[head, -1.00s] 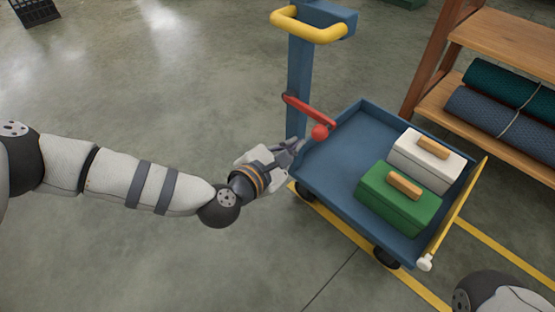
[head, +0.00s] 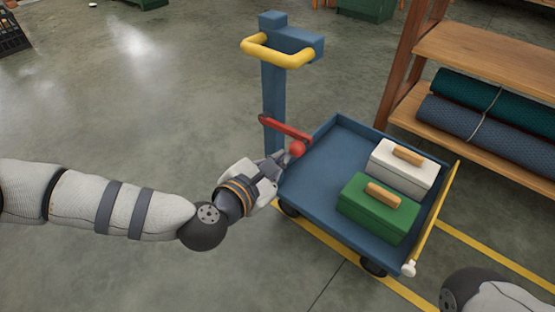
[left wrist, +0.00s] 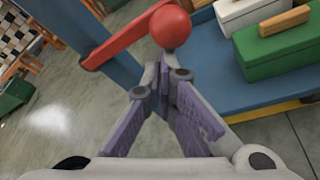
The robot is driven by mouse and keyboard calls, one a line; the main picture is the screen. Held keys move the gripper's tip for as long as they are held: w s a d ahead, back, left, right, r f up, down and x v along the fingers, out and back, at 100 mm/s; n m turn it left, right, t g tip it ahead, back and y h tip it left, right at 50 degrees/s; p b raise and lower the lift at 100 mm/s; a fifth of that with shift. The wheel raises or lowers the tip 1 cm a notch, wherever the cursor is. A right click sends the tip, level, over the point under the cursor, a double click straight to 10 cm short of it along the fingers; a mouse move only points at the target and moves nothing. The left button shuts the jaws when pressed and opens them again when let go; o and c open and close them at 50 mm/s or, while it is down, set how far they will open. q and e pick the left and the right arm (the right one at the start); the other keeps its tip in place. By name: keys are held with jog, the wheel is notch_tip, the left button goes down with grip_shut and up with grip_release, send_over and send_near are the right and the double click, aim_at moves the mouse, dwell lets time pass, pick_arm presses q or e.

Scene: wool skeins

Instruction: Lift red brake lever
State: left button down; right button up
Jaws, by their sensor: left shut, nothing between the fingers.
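The red brake lever (head: 284,128) is attached to the blue post of a cart and slopes down to a round red knob (head: 297,148). In the left wrist view the lever (left wrist: 125,38) and its knob (left wrist: 171,27) are just beyond the fingertips. My left gripper (head: 282,157) is shut and empty, its tips just below and left of the knob in the head view. The finger pads (left wrist: 163,78) come together at the tips under the knob. I cannot tell whether they touch it. My right gripper is not in view.
The blue cart (head: 320,178) carries a green box (head: 375,215) and a white box (head: 400,175). A yellow handle (head: 275,55) tops its post. A wooden shelf (head: 490,55) with rolled textiles stands at the right. Open floor lies left.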

pick_arm(q)
notch_tip(320, 180, up, 9)
jog(key=w+a+n+g+h+p, duration=0.1)
jog(key=a+n+g+h, duration=0.1)
jog(key=n, duration=0.5)
jog(key=shift+w+a+g+h, duration=0.2)
jog(key=shift+w+g+h, duration=0.15)
jog(key=shift+h, duration=0.35)
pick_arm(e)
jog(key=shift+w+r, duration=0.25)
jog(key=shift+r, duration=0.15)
pick_arm(q)
jog(key=shift+w, duration=0.15)
